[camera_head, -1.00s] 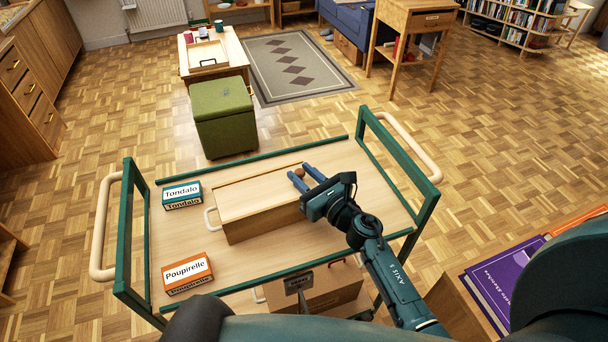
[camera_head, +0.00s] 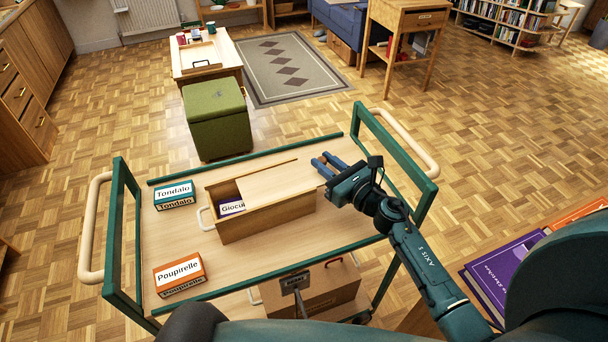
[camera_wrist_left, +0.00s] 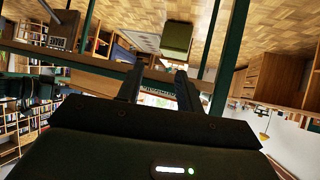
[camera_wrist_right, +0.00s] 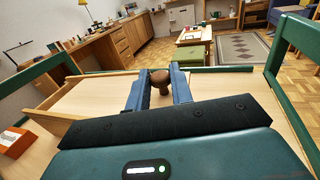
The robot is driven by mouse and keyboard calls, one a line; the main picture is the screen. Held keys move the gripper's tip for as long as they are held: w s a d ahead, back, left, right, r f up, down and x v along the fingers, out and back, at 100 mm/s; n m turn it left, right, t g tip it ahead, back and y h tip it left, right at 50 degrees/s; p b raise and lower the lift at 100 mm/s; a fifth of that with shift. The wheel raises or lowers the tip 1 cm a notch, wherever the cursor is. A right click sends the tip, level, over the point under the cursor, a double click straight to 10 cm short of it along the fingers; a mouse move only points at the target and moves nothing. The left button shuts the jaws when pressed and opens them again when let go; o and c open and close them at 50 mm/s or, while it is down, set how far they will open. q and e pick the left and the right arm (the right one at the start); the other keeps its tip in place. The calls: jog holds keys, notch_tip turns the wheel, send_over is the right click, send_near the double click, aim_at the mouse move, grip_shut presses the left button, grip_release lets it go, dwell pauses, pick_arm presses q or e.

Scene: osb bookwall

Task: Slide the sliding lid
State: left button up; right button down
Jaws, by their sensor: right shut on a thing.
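A long wooden box (camera_head: 268,219) lies on the cart's top. Its sliding lid (camera_head: 285,183) is pushed partly to the right and overhangs the box's right end. The uncovered left end shows a box inside (camera_head: 231,207) lettered "Giocu". My right gripper (camera_head: 325,163) is at the lid's right end; in the right wrist view it is shut on the brown round knob (camera_wrist_right: 160,77), with one finger on each side. My left gripper (camera_wrist_left: 158,84) shows only in the left wrist view, its fingers apart with nothing seen between them.
The cart's top (camera_head: 170,240) also carries a Tondalo box (camera_head: 174,196) and a Poupirelle box (camera_head: 180,275) at the left. Green end frames with pale handles (camera_head: 408,143) stand at both ends. A green stool (camera_head: 218,120) is beyond the cart. The cart's top right of the lid is clear.

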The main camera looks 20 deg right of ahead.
jog(key=d, duration=0.3)
jog(key=d+b, duration=0.1)
jog(key=shift+w+d, duration=0.25)
jog(key=shift+d, duration=0.1)
jog(key=c, duration=1.2)
grip_release()
pick_arm(q)
jog(key=shift+w+d+r+h, duration=0.15)
jog(key=shift+d+r+h, duration=0.05)
jog(key=shift+d+h, duration=0.15)
jog(key=shift+w+d+f+t+b, duration=0.1)
jog(key=shift+f+t+b, duration=0.1)
jog(key=shift+f+b, duration=0.4)
jog(key=shift+w+d+f+t+b, duration=0.1)
jog(key=shift+f+t+b, duration=0.1)
jog(key=shift+b, duration=0.65)
pick_arm(e)
jog(key=v, duration=1.3)
jog(key=shift+s, duration=0.15)
